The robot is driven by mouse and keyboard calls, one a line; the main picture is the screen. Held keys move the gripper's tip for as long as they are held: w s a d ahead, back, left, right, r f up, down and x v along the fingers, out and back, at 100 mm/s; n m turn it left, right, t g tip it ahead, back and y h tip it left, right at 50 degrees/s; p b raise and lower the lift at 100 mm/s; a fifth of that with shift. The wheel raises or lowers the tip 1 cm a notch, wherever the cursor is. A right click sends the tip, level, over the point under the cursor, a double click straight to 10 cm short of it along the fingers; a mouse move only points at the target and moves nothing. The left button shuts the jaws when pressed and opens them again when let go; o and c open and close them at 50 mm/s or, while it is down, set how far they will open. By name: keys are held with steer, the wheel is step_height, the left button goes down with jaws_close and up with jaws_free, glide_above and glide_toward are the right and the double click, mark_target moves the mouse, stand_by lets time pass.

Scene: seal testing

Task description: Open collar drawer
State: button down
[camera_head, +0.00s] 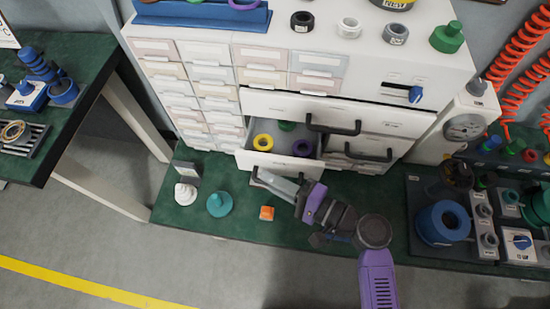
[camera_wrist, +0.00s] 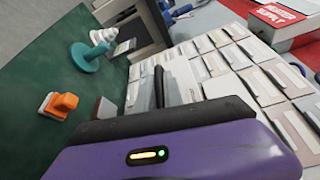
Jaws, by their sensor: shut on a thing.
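The collar drawer (camera_head: 243,160) in the white cabinet stands pulled out. A yellow ring (camera_head: 263,142), a purple ring (camera_head: 303,147) and a green piece (camera_head: 287,126) lie inside it. My gripper (camera_head: 262,178) is at the front of this drawer, low against its face, and is shut on the dark drawer handle (camera_wrist: 159,87). In the head view my gripper hides most of the handle. In the wrist view the handle rises from between the fingers, and the drawer's inside cannot be seen.
Two closed drawers with dark handles (camera_head: 333,124) (camera_head: 368,151) are to the right. A white stepped piece (camera_head: 185,193), a teal piece (camera_head: 220,204) and an orange block (camera_head: 267,213) stand on the green worktop (camera_head: 200,228). A dark panel with a blue ring (camera_head: 443,222) is at right.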

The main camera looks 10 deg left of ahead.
steer(key=s, duration=0.7)
steer(key=shift+s, duration=0.4)
steer(key=c, duration=1.5)
jaws_free()
steer(key=shift+a, duration=0.1)
steer(key=v, duration=0.8)
